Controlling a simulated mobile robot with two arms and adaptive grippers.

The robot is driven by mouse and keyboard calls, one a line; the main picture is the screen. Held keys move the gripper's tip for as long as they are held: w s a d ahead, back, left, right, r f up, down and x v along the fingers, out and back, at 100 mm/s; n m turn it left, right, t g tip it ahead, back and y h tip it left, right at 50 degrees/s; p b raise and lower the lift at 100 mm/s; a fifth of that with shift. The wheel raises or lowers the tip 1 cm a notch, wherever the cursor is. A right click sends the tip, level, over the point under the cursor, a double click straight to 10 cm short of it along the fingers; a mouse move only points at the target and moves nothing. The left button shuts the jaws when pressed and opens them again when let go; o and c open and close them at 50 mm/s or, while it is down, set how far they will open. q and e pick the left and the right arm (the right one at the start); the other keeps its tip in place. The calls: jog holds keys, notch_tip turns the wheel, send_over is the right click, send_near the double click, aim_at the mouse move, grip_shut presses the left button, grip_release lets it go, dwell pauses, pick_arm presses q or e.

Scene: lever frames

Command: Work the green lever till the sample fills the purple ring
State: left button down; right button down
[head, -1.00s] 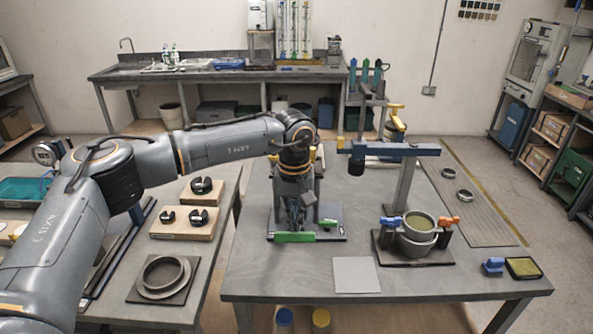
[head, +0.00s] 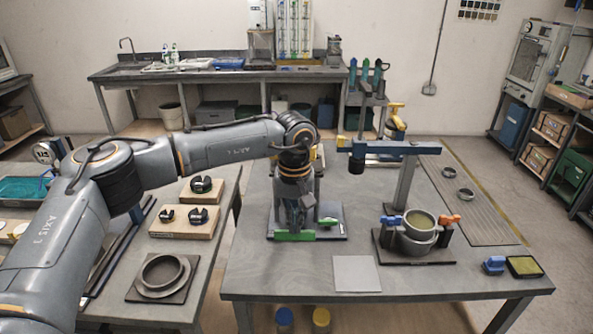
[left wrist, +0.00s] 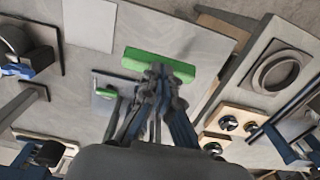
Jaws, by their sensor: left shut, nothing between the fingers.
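The green lever (head: 287,236) is a green bar at the front edge of a dark base plate on the middle table. It lies across the upper middle of the left wrist view (left wrist: 146,61). My left gripper (head: 303,229) is shut and empty, pointing down at the bar. In the left wrist view its closed fingertips (left wrist: 164,72) overlap the bar; I cannot tell whether they touch it. My arm hides part of the mechanism behind the bar. I cannot make out a purple ring or the sample's level in either view.
A pot of greenish material (head: 419,221) sits in a stand with blue and orange clamps. A blue-topped post (head: 405,185) stands behind it. A pale square plate (head: 356,273) lies at the table's front. A side table (head: 205,258) is at left.

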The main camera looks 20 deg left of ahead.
pick_arm(q)
notch_tip(320, 180, down, 9)
jog(key=s+b, duration=0.1)
jog(key=b, duration=0.5)
jog(key=shift+s+d+r, duration=0.15)
dwell(0.3)
jog(key=r+p, duration=0.2)
jog(key=r, duration=0.3)
jog(key=w+r+p, duration=0.1)
jog(key=r+p, duration=0.2)
jog(key=r, duration=0.1)
jog(key=w+r+p, duration=0.1)
jog(key=r+p, duration=0.2)
jog(key=r, duration=0.2)
jog(key=shift+a+r, duration=0.2)
jog(key=shift+r, duration=0.15)
jog(key=shift+f, duration=0.1)
dwell(0.4)
